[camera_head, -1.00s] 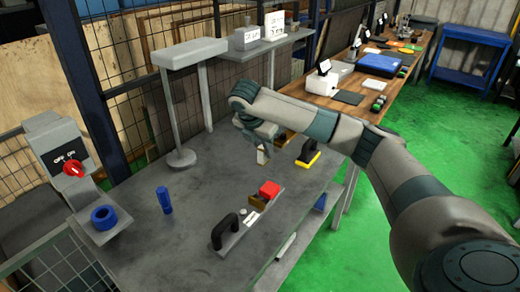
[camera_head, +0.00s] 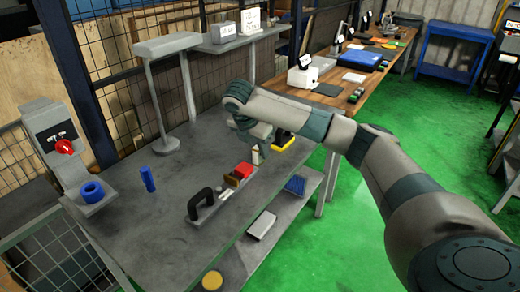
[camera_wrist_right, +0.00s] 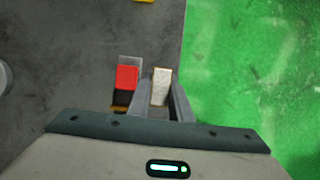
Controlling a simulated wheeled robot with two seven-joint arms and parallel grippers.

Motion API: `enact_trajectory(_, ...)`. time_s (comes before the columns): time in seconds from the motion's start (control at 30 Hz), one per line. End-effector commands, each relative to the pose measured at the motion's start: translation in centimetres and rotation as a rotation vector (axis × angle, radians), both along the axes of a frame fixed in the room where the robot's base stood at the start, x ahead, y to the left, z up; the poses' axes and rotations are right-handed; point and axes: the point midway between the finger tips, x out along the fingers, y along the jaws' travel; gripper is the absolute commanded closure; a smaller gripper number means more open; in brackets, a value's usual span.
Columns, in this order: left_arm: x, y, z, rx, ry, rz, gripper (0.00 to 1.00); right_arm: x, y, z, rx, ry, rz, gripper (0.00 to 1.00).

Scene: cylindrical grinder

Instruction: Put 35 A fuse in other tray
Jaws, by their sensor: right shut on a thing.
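My right gripper (camera_head: 257,152) is shut on a small cream block (camera_wrist_right: 161,86), which is gripped between the two fingers; I cannot read a rating on it. The block also shows in the head view (camera_head: 256,158), just right of a red block (camera_head: 243,169). The red block sits with a brown piece (camera_head: 231,181) on a narrow grey tray (camera_head: 209,212) with a black handle (camera_head: 200,203). In the wrist view the red block (camera_wrist_right: 127,77) is just left of the fingers. I cannot tell whether the cream block touches the tray. My left gripper is not in view.
A black and yellow item (camera_head: 283,140) stands behind the gripper. A blue cylinder (camera_head: 148,179), a blue ring (camera_head: 92,191) and a switch box with a red knob (camera_head: 65,147) are at the left. A lower shelf holds a white item (camera_head: 262,225). The table's middle is clear.

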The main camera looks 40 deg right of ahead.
Motion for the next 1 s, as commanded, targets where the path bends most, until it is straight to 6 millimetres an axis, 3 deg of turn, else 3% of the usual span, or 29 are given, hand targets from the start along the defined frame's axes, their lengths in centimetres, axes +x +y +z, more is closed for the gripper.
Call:
enact_trajectory(0.77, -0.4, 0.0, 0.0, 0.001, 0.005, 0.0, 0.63, -4.5, 4.5, -2.4, -0.002, -0.002, -0.342, 1.0)
enact_trajectory(1.0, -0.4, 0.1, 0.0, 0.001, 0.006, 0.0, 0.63, -7.5, 7.7, -4.2, -0.001, 0.002, -0.573, 1.0)
